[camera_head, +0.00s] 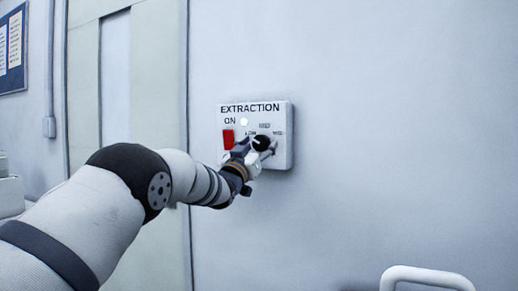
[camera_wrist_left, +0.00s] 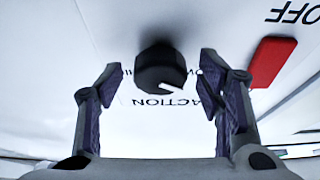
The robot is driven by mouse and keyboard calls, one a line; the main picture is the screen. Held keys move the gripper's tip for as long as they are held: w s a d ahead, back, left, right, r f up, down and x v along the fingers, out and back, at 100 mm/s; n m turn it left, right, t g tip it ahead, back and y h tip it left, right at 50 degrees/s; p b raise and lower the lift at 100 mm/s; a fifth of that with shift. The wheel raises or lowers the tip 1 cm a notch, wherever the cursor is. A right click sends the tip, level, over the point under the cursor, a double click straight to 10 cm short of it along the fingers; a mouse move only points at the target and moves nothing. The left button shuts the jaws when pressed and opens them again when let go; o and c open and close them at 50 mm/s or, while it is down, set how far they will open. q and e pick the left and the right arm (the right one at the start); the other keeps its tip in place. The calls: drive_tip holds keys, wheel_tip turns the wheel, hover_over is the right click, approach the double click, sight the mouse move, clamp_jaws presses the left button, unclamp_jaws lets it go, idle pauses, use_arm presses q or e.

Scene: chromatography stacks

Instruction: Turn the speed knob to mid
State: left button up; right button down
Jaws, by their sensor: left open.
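A white control box (camera_head: 285,150) marked EXTRACTION is fixed to the wall in the head view. It has a black speed knob (camera_head: 262,142) with small labels around it, LOW legible at its upper left. My left gripper (camera_head: 257,149) is at the knob, partly hiding the box's lower part. In the left wrist view, the knob (camera_wrist_left: 160,66) sits between the two spread fingers of my left gripper (camera_wrist_left: 160,82), with a gap on each side. The knob's white mark points to the lower right there. My right gripper is not in view.
A red switch (camera_head: 228,139) is left of the knob, below ON; it shows in the wrist view (camera_wrist_left: 271,61) beside OFF. A white rail (camera_head: 426,273) stands at lower right. The wall right of the box is clear.

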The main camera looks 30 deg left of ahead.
use_arm(q)
drive_tip(key=c, duration=1.1)
drive_tip(key=shift+c, duration=0.2)
drive_tip(key=shift+m, duration=0.3)
drive_tip(key=m+h, duration=0.2)
drive_tip(key=m, duration=0.2)
drive_tip(key=m+g+h, duration=0.1)
drive_tip(key=m+h, duration=0.1)
drive_tip(key=m, duration=0.2)
drive_tip(key=shift+a, duration=0.2)
drive_tip(key=m+g+h, duration=0.1)
drive_tip(key=m, duration=0.2)
drive_tip(key=m+g+h, duration=0.1)
drive_tip(key=m, duration=0.3)
drive_tip(key=shift+a+h, duration=0.15)
drive_tip(key=shift+h, duration=0.25)
drive_tip(key=shift+m, duration=0.3)
drive_tip(key=o, duration=1.1)
drive_tip(key=shift+r, duration=0.1)
drive_tip(key=shift+o, duration=0.2)
drive_tip(key=shift+s, duration=0.1)
